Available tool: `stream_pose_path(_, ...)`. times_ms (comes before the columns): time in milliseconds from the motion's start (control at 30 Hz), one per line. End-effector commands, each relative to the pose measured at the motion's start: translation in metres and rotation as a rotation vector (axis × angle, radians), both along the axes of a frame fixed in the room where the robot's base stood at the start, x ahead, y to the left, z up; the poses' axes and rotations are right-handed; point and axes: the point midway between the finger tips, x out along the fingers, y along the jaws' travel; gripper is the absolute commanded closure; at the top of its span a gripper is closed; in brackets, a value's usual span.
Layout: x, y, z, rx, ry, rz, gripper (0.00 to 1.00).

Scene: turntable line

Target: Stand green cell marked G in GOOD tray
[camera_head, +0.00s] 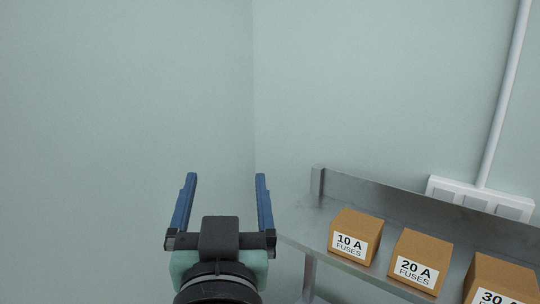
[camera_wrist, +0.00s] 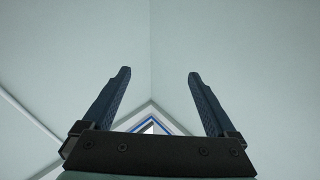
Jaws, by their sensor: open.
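My gripper (camera_head: 226,180) is open and empty, with its two blue fingers spread apart and pointing up the picture toward the wall corner. The wrist view shows the same open gripper (camera_wrist: 156,74) with nothing between the fingertips. No green cell marked G and no GOOD tray shows in either view. No turntable shows either.
A grey metal shelf (camera_head: 318,218) stands at the lower right against the wall. On it are boxes marked 10 A (camera_head: 355,237), 20 A (camera_head: 420,262) and 30 A (camera_head: 500,280). A white switch panel (camera_head: 480,200) is behind. Bare walls fill the left.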

Motion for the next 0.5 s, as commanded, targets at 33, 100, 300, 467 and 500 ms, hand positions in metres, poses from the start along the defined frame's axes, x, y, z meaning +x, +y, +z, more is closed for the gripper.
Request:
stream_pose_path(33, -0.015, -0.015, 0.047, 0.001, -0.137, -0.027, 0.08)
stream_pose_path(100, -0.038, -0.029, 0.097, -0.004, -0.295, -0.056, 0.08)
stream_pose_path(300, -0.094, -0.052, 0.173, -0.022, -0.572, -0.114, 0.08)
stream_pose_path(467, -0.107, -0.055, 0.185, -0.027, -0.623, -0.126, 0.08)
stream_pose_path(500, -0.106, -0.055, 0.185, -0.027, -0.622, -0.125, 0.08)
